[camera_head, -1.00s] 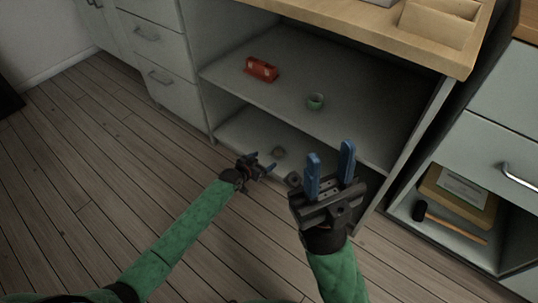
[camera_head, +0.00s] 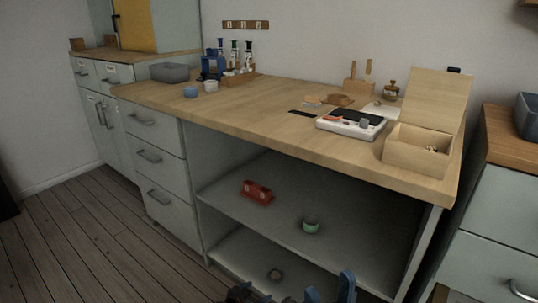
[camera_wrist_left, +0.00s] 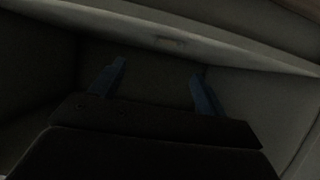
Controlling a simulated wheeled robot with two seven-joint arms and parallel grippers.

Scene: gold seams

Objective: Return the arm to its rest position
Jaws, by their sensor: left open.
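My left gripper (camera_head: 250,295) shows only in part at the bottom edge of the head view, in front of the lower shelf. In the left wrist view its two blue fingers (camera_wrist_left: 155,80) stand wide apart with nothing seen between them; that view is very dark. Most of both arms is out of view.
The wooden worktop (camera_head: 250,110) above carries a white device (camera_head: 350,126) and an open wooden box (camera_head: 415,150).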

